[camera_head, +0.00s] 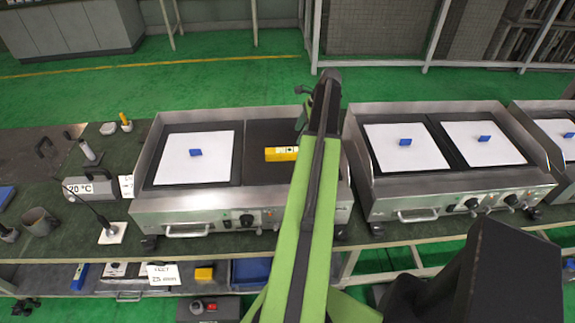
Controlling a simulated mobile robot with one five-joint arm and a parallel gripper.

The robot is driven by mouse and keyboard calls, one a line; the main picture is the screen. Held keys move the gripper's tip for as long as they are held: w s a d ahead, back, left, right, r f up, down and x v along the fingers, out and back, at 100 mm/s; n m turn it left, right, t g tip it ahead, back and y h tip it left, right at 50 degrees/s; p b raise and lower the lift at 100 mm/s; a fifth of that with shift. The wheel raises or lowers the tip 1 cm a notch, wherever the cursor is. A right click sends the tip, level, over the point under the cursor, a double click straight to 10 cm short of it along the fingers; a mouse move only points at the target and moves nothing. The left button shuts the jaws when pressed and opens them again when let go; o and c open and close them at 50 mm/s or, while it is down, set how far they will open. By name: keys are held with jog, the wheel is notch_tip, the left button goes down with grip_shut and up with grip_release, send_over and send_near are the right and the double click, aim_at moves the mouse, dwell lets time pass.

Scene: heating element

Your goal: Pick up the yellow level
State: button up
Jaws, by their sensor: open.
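The yellow level (281,154) lies flat on the dark right-hand plate of the left steel griddle (193,207). Its right end is close to my green arm in the picture. My gripper (303,102) is at the far end of the arm, near the back edge of that griddle, beyond and to the right of the level. It is open, though the arm partly hides its jaws. I cannot see anything held in it.
A white sheet with a blue block (196,152) covers the left plate. A second griddle (455,190) with blue blocks stands to the right. Left on the bench (62,237) are a cup (39,220), a stand (111,233) and a "20 °C" box (92,187). The griddle rims are raised.

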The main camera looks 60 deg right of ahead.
aim_at(290, 150)
jog(key=b+x, duration=0.4)
jog(key=x, duration=0.2)
jog(key=shift+s+d, duration=0.1)
jog(key=shift+r, duration=0.1)
jog(key=b+x, duration=0.4)
jog(key=x, duration=0.1)
jog(key=shift+f+b, duration=0.2)
jog(key=shift+b, duration=0.15)
jog(key=shift+r, duration=0.2)
grip_shut()
